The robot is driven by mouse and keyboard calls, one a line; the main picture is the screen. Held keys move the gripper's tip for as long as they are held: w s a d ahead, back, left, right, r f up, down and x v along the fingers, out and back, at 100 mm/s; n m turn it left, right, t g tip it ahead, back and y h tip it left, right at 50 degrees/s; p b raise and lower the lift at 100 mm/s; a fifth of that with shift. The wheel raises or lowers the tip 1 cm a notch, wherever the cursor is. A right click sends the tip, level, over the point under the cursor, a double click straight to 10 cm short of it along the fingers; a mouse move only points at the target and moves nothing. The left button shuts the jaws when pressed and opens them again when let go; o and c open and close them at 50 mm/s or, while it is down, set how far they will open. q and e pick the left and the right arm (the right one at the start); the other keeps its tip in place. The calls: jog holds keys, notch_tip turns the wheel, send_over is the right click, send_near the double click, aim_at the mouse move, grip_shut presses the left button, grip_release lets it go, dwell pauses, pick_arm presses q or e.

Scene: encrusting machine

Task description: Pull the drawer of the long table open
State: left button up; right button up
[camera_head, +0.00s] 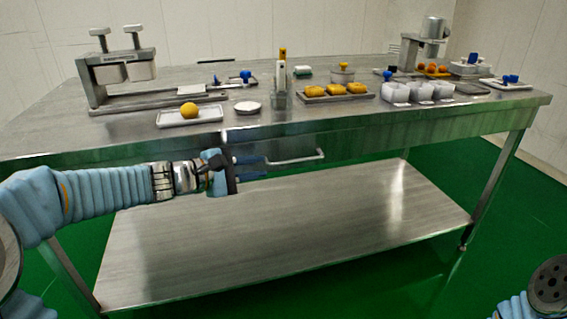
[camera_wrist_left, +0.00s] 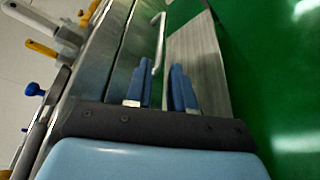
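The long steel table (camera_head: 440,115) spans the head view. Its drawer front (camera_head: 365,138) lies under the tabletop edge and looks flush with it. A pale bar handle (camera_head: 303,158) stands out from the drawer front; it also shows in the left wrist view (camera_wrist_left: 160,40). My left gripper (camera_head: 262,167) is at the left end of the handle, its blue fingers pointing right. In the left wrist view the fingers (camera_wrist_left: 162,75) are apart, with the handle's near end close to the gap between their tips. I cannot tell whether they touch it. My right gripper is out of view.
The tabletop holds a press (camera_head: 118,70), a tray with an orange ball (camera_head: 189,115), a tray of yellow pieces (camera_head: 335,94) and white cups (camera_head: 421,92). A lower shelf (camera_head: 300,225) lies below my left gripper. The green floor in front is clear.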

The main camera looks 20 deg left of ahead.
aim_at(279, 164)
pick_arm(q)
jog(key=x, duration=0.8)
jog(key=shift+w+d+f, duration=0.1)
jog(key=shift+w+d, duration=0.15)
jog(key=shift+w, duration=0.05)
jog(key=shift+c, duration=0.4)
grip_shut()
